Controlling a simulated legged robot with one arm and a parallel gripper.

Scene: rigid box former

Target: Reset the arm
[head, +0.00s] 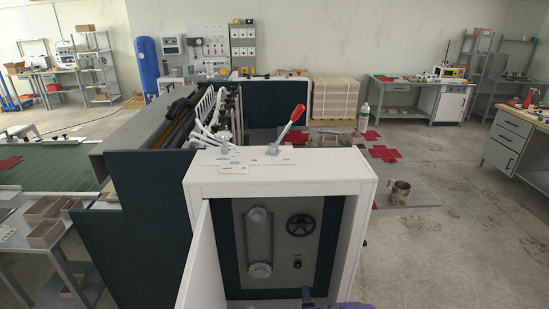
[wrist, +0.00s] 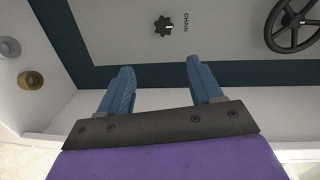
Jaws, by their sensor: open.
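My gripper (wrist: 160,78) shows in the wrist view with two blue fingers spread apart and nothing between them. It is in front of the white machine housing, near the lower edge of the grey panel. In the wrist view the panel carries a small black knob (wrist: 163,26) marked CHAIN and, at upper right, a black handwheel (wrist: 292,26). In the head view only a bit of my gripper (head: 307,294) shows at the bottom edge, below the panel with the handwheel (head: 300,225). The cabinet door (head: 203,265) stands open at the left.
A lever with a red handle (head: 291,124) stands on top of the white machine housing (head: 330,165). Cardboard trays (head: 45,232) are at the left. The floor at right is clear.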

